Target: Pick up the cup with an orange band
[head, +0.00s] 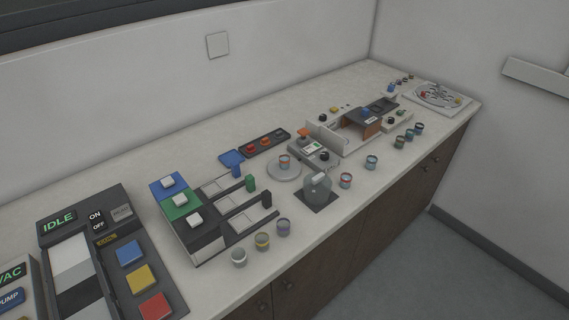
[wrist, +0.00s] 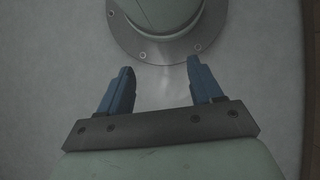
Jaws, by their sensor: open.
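Several small cups stand on the counter in the head view. One cup (head: 345,180) near the front edge has a reddish-orange band. Another cup (head: 284,161), on a round pale plate (head: 272,173), also looks orange-banded. At this size I cannot tell for certain which band is orange rather than red. No cup shows in the wrist view.
Other cups (head: 262,241) stand along the front edge. A slotted rack (head: 215,215) and a control panel (head: 85,250) fill the left. Small machines (head: 355,128) stand farther right. The back strip of counter is mostly clear.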

